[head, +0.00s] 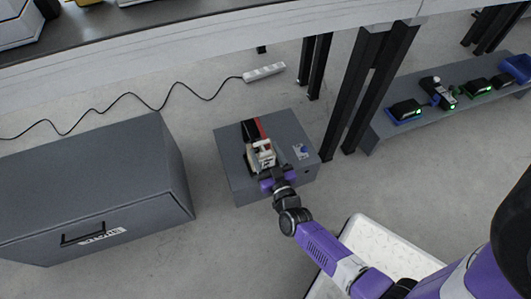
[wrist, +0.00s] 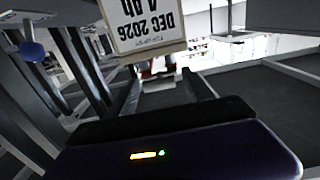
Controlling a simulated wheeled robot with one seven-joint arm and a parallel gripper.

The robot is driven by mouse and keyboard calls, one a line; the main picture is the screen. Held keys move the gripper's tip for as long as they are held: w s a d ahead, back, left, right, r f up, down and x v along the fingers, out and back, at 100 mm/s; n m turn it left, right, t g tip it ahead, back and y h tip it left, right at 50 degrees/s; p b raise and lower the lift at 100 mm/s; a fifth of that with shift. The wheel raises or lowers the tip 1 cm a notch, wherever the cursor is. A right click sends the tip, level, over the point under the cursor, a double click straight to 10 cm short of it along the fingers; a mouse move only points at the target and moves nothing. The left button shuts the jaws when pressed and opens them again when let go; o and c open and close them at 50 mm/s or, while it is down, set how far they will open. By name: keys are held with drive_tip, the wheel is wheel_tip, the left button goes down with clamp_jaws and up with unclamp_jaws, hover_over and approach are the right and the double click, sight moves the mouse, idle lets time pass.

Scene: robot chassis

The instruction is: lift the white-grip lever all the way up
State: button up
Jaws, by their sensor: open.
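A grey box (head: 230,165) stands on the floor in the head view, with a black, red and off-white device (head: 259,150) on its top. I cannot clearly pick out the white-grip lever on it; my gripper and wrist cover part of the device's near side. My gripper (head: 270,173) is at that near side. In the wrist view my gripper (wrist: 160,84) is open, its two dark fingers apart. A small whitish and reddish part shows beyond and between the fingertips; contact cannot be told. A printed white tag (wrist: 150,25) reading DEC 2026 upside down hangs just above the fingers.
A blue knob (head: 303,148) sits on the box top to the right, also in the wrist view (wrist: 32,50). A grey cabinet (head: 90,180) stands left. Black table legs (head: 365,90) and a low shelf (head: 430,122) with devices are right. A power strip (head: 264,72) lies behind.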

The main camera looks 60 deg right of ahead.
clamp_jaws()
drive_tip(key=shift+r+p, duration=0.15)
drive_tip(key=shift+p, duration=0.2)
